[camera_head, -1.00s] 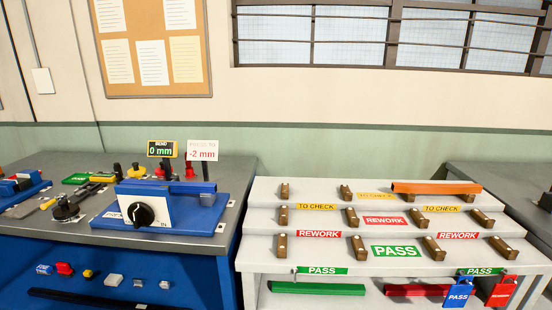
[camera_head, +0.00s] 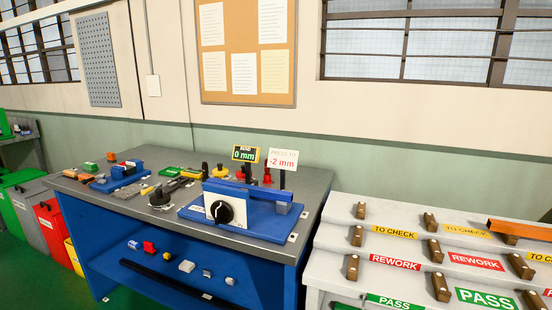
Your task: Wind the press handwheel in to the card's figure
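The blue press (camera_head: 258,222) stands on the grey top of the workbench (camera_head: 315,186). Its black handwheel (camera_head: 220,212) is on a white front plate, with a light pointer mark on the knob. The display (camera_head: 246,153) above it reads "BEND 0 mm". The white card (camera_head: 283,158) beside it reads "PRESS TO -2 mm". Neither of my grippers shows in the view.
A white stepped rack (camera_head: 342,226) with TO CHECK, REWORK and PASS labels and wooden blocks stands at the right, with an orange profile (camera_head: 519,230) on it. Small parts and another blue fixture (camera_head: 118,178) lie on the bench's left. Coloured bins (camera_head: 57,233) stand at far left.

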